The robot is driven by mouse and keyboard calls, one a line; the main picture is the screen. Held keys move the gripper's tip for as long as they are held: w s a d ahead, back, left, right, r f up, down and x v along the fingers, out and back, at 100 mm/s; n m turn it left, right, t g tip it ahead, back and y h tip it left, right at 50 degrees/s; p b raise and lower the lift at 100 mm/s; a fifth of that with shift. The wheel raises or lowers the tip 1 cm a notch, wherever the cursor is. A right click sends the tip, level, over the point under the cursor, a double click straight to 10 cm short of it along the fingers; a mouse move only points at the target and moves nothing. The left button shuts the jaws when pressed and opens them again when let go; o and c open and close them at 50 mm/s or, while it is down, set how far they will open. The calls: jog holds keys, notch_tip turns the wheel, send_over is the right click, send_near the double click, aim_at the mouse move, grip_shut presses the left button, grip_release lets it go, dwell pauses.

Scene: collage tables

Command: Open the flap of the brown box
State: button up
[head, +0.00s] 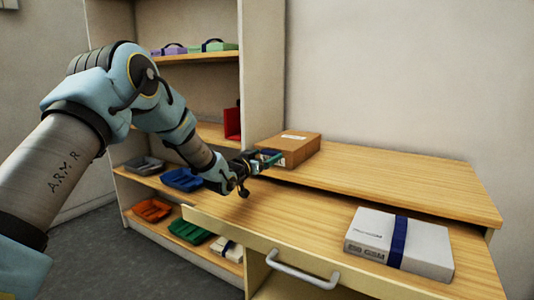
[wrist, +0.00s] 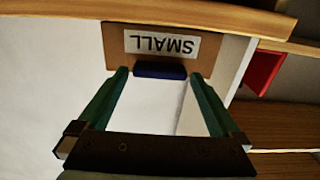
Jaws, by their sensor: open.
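The brown box (head: 294,144) sits on the raised back board of the desk, near its left end. Its top looks flat and closed, with a pale label on it. In the wrist view the brown box (wrist: 118,46) shows a face with an upside-down "SMALL" label and a dark blue tab (wrist: 160,70) at its edge. My gripper (head: 268,159) is at the front left of the box. In the wrist view my gripper (wrist: 159,75) is open, its green fingertips on either side of the blue tab. I cannot tell whether they touch the box.
A white box with a blue band (head: 398,243) lies on the lower desk surface at right. A drawer handle (head: 302,272) is at the desk front. A shelf unit (head: 263,70) behind my arm holds coloured trays and cases. The raised board right of the brown box is clear.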

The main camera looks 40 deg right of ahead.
jog(key=shift+x, duration=0.8)
jog(key=shift+c, duration=0.2)
grip_shut()
